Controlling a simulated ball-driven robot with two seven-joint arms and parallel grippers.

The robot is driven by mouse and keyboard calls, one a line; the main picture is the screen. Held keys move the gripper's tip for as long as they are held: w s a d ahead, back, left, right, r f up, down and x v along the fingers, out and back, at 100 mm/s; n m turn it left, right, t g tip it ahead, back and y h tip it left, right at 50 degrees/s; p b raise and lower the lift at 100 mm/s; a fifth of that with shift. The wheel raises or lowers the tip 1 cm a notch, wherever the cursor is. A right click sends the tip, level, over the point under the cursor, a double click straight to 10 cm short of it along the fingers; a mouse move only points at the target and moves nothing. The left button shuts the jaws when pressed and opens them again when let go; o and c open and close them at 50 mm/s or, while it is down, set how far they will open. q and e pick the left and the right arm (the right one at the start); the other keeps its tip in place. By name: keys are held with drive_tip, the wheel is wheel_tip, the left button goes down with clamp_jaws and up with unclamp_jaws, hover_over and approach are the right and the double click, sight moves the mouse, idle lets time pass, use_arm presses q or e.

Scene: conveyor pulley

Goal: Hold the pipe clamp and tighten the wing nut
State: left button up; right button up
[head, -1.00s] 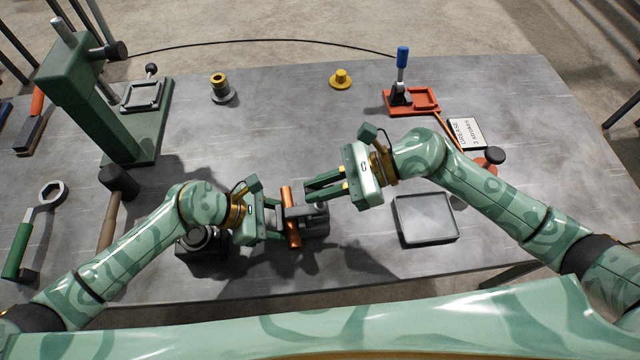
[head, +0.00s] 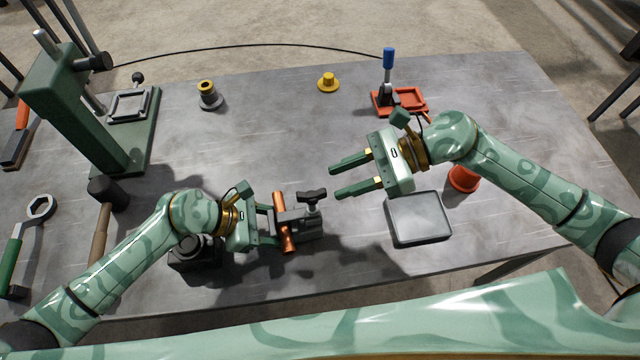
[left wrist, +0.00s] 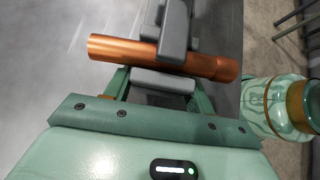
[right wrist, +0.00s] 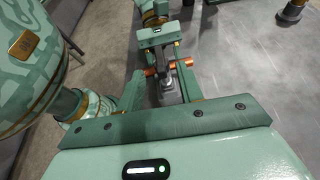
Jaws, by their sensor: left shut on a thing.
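The grey pipe clamp (head: 300,225) sits around an upright-in-view copper pipe (head: 284,222) near the front of the bench. Its dark wing nut (head: 313,196) stands up on a stem at the clamp's right side. My left gripper (head: 270,226) is shut on the clamp's near end; the left wrist view shows the grey clamp body (left wrist: 165,84) between the fingers and the pipe (left wrist: 120,48) crossing in front of them. My right gripper (head: 337,180) is open and empty, right of and a little beyond the wing nut. The right wrist view shows the clamp (right wrist: 172,88) between its spread fingers, farther off.
A grey tray (head: 419,218) and an orange-red cup (head: 464,179) lie right. A green press (head: 95,120), a hammer (head: 103,205) and a wrench (head: 28,230) are left. A yellow part (head: 328,82) and a red toggle clamp (head: 400,99) stand at the back. The bench centre is clear.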

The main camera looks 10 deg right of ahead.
drive_tip(key=v, duration=0.5)
use_arm(q)
drive_tip(key=o, duration=1.9)
